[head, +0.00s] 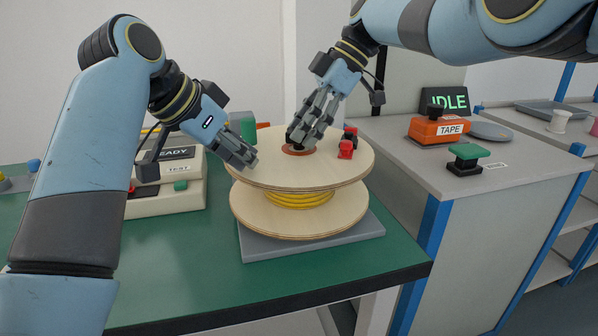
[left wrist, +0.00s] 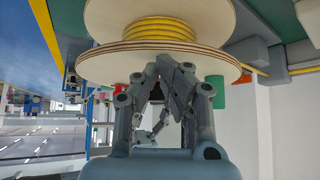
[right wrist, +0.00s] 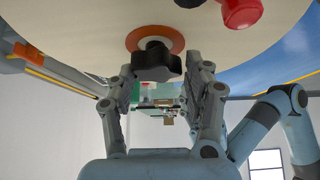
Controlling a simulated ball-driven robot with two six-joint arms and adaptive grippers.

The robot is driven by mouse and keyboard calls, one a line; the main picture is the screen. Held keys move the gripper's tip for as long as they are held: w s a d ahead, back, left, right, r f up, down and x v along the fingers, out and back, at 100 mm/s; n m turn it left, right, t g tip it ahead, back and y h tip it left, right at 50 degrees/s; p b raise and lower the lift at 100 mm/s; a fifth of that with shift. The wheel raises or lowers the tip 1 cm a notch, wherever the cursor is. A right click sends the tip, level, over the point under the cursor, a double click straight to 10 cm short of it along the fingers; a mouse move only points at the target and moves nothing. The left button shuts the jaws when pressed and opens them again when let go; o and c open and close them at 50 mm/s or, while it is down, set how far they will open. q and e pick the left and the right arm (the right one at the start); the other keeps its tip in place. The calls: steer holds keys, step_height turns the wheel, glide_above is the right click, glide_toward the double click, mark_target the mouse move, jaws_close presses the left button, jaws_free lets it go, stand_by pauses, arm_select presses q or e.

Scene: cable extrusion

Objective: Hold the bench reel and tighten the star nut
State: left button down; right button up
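The bench reel (head: 340,172) has two pale wooden flanges with yellow cable wound between them. It sits on a grey base plate. My left gripper (head: 246,157) is at the left rim of the upper flange. In the left wrist view its fingertips (left wrist: 172,66) are nearly together in front of the rim; I cannot tell whether they touch it. The black star nut (right wrist: 157,62) stands on an orange disc at the flange's centre. My right gripper (head: 298,138) comes down over it. In the right wrist view its fingers stand apart on either side of the nut.
A red knob (head: 346,149) stands on the upper flange right of the nut. A control box (head: 165,200) reading READY sits behind left. The grey bench at right holds an orange TAPE block (head: 440,131), a green-topped knob (head: 468,152) and an IDLE display (head: 446,101).

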steer(key=shift+f, duration=0.15)
steer(key=c, duration=0.4)
